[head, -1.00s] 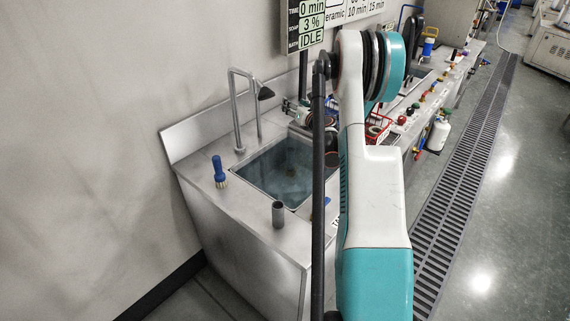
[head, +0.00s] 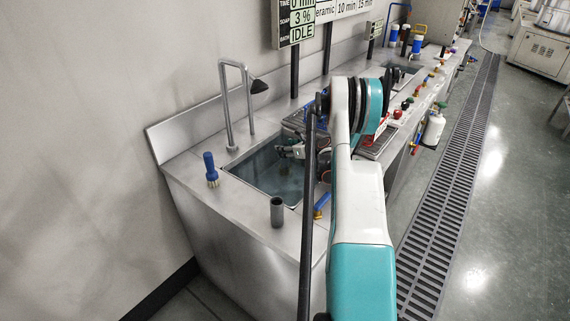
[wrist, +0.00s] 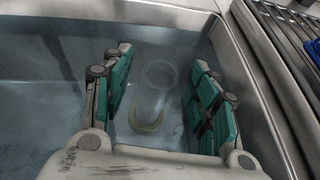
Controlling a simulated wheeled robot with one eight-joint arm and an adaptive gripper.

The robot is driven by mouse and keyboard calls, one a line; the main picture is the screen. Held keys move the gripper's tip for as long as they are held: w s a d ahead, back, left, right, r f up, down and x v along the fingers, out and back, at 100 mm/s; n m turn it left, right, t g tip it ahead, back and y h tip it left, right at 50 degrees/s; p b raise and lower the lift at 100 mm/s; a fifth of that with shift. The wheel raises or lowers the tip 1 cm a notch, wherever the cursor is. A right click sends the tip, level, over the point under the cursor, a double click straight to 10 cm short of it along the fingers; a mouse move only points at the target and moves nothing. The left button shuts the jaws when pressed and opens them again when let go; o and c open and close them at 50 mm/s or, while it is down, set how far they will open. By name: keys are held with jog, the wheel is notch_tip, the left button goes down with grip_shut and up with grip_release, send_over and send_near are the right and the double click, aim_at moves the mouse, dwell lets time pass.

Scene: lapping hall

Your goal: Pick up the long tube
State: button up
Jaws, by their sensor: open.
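Beyond the fingers, a pale ring (wrist: 160,75) and a yellowish curved piece (wrist: 148,122) show dimly in the water. I cannot tell whether they belong to one object.
A blue-handled brush (head: 211,170) stands left of the sink, and a bent metal faucet (head: 228,105) rises behind it. Another blue-handled item (head: 321,205) lies at the front rim. Bottles and valves line the counter to the right. The floor by the drain grate (head: 450,190) is clear.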

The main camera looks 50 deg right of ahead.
jog(key=shift+x, duration=0.75)
grip_shut()
jog(key=shift+r, duration=0.1)
